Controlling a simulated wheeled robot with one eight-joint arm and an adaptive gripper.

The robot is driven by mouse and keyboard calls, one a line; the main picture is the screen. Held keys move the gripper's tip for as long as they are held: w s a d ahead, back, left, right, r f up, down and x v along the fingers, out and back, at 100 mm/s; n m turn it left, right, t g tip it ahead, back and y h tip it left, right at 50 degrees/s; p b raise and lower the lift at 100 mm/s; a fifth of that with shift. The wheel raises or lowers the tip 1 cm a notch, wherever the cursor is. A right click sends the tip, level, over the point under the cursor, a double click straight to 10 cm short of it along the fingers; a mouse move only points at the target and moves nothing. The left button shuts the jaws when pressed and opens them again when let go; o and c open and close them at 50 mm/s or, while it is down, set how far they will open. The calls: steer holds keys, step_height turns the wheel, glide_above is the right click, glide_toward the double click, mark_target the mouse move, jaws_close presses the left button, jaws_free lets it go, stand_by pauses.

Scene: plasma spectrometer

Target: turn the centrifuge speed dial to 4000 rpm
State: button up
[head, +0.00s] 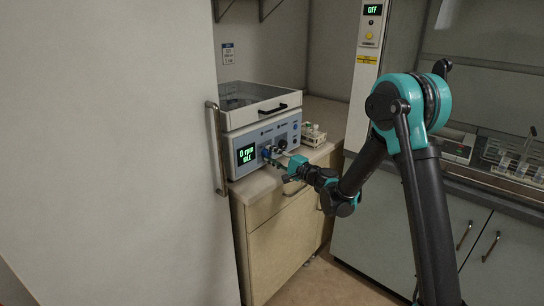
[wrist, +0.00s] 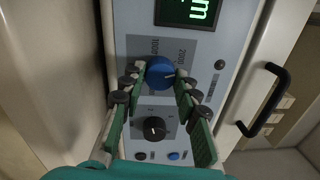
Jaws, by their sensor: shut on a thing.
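The centrifuge (head: 262,130) stands on the bench, with a blue-grey front panel. Its green display (head: 247,154) reads 0 rpm, with a smaller line below that I cannot read surely. The blue speed dial (wrist: 160,73) sits below the display in the wrist view, with 1000 and 2000 printed beside it. My gripper (wrist: 160,77) is shut on this dial, one finger on each side. In the head view my gripper (head: 273,158) reaches the panel from the right and partly covers the dial. The dial's other marks are hidden by the fingers.
A second, black knob (wrist: 154,128) sits between my fingers, with small buttons below it. The black lid handle (wrist: 266,100) is at the right. In the head view a white door with a handle (head: 215,148) stands close left; a small rack (head: 313,135) is right.

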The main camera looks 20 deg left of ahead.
steer(key=m, duration=0.6)
steer(key=shift+m+t, duration=0.3)
steer(key=shift+m, duration=0.1)
steer(key=m, duration=0.6)
steer(key=shift+h, duration=0.3)
steer(key=m, duration=0.7)
steer(key=shift+r, duration=0.1)
steer(key=m, duration=0.5)
steer(key=shift+h, duration=0.3)
steer(key=shift+m, duration=0.3)
steer(key=o, duration=1.2)
steer(key=shift+c, duration=0.2)
steer(key=shift+d, duration=0.1)
steer(key=v, duration=1.1)
steer(key=shift+s+d, duration=0.25)
steer(key=shift+d, duration=0.1)
